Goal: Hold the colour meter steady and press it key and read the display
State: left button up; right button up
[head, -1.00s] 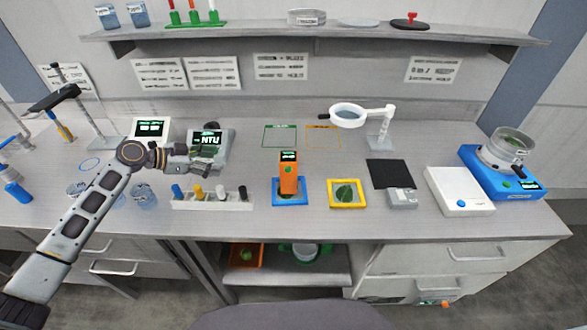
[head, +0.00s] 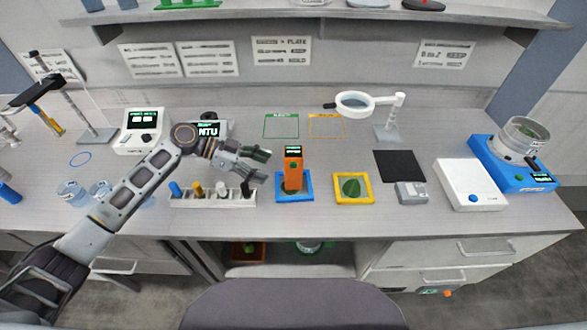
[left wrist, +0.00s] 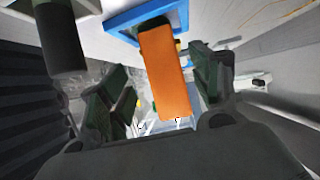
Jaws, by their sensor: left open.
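The colour meter (head: 293,172) is an orange upright block with a small dark display with green marks at its top. It stands in a blue square frame (head: 281,197) on the bench. My left gripper (head: 262,165) is open, just left of the meter, fingers pointing towards it. In the left wrist view the orange meter (left wrist: 163,75) shows between the two open fingers (left wrist: 160,95), with the blue frame (left wrist: 120,22) behind it. I cannot tell that either finger touches it. The key and the display's reading are not legible. My right gripper is not in view.
A white rack (head: 214,197) with several coloured-top items stands under my left gripper. A yellow frame (head: 340,200) with a green leaf lies right of the meter. A magnifier (head: 356,102), black mat (head: 399,165) and white scale (head: 470,186) stand further right.

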aim_at(290, 176)
pick_arm(q)
jog(key=shift+d+f, duration=0.1)
jog(key=shift+d, duration=0.05)
jog(key=shift+x, duration=3.05)
jog(key=shift+b+x, duration=0.95)
jog(key=shift+x, duration=0.8)
